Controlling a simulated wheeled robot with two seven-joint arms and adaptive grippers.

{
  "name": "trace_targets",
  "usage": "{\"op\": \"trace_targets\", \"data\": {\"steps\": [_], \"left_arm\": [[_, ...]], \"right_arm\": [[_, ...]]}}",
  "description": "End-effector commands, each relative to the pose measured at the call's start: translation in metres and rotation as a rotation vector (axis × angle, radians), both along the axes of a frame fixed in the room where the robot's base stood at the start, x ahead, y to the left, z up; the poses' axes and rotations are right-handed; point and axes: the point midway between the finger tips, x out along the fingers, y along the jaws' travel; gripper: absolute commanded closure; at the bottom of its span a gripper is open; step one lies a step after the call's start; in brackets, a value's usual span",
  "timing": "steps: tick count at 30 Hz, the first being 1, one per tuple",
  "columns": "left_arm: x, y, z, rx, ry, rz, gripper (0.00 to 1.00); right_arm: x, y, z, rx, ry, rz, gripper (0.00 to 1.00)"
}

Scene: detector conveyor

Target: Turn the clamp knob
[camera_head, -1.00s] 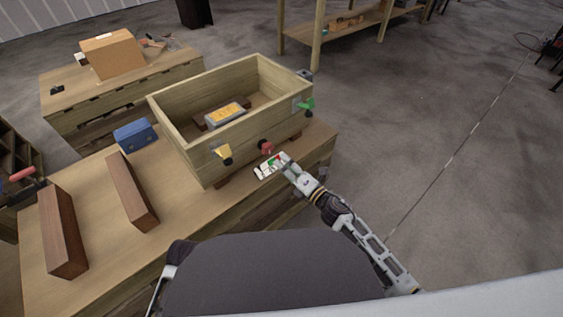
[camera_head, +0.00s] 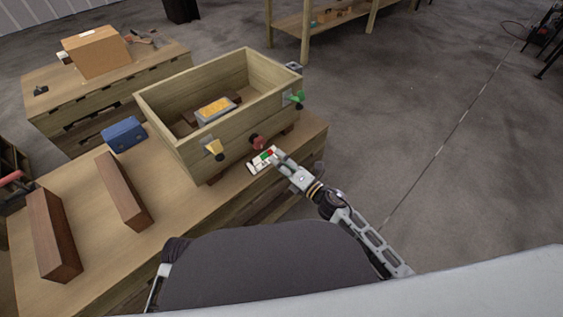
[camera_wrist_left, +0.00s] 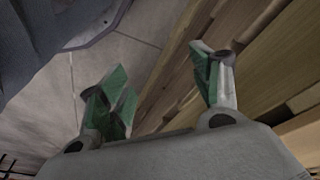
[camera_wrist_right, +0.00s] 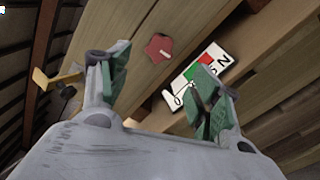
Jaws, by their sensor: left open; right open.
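A red knob (camera_head: 257,142) sits on the front wall of the wooden box (camera_head: 180,150), between a yellow knob (camera_head: 214,150) and a green knob (camera_head: 297,98). Which one is the clamp knob I cannot tell. A white card with red and green fields (camera_head: 253,167) lies below the red knob. My right gripper (camera_head: 272,156) is over the card, just short of the red knob. In the right wrist view my gripper (camera_wrist_right: 157,68) is open and empty, with the red knob (camera_wrist_right: 158,48) beyond and between its fingers. My left gripper (camera_wrist_left: 160,70) is open and empty beside wooden boards.
The box stands on a wooden bench (camera_head: 85,235) and holds a grey block with a yellow top (camera_head: 215,109). Brown wooden bars (camera_head: 53,235) and a blue case (camera_head: 124,133) lie to the left. Open floor (camera_head: 430,170) is on the right.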

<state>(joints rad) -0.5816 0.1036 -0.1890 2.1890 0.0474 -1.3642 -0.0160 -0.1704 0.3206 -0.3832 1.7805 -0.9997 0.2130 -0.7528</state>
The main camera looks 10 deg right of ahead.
Motion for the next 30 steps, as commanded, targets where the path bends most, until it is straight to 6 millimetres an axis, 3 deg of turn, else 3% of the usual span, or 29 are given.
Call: {"op": "trace_targets", "data": {"steps": [14,24,30], "left_arm": [[-0.001,0.000,-0.002,0.001,0.003,0.000,0.36],[-0.015,0.000,-0.031,0.001,0.026,-0.002,0.36],[-0.019,-0.001,-0.038,-0.007,0.017,-0.004,0.36]], "right_arm": [[-0.001,0.000,-0.002,0.000,0.001,0.000,0.36],[-0.008,-0.005,-0.036,-0.008,0.020,-0.002,0.36],[-0.012,-0.010,-0.043,-0.038,-0.009,-0.003,0.36]]}}
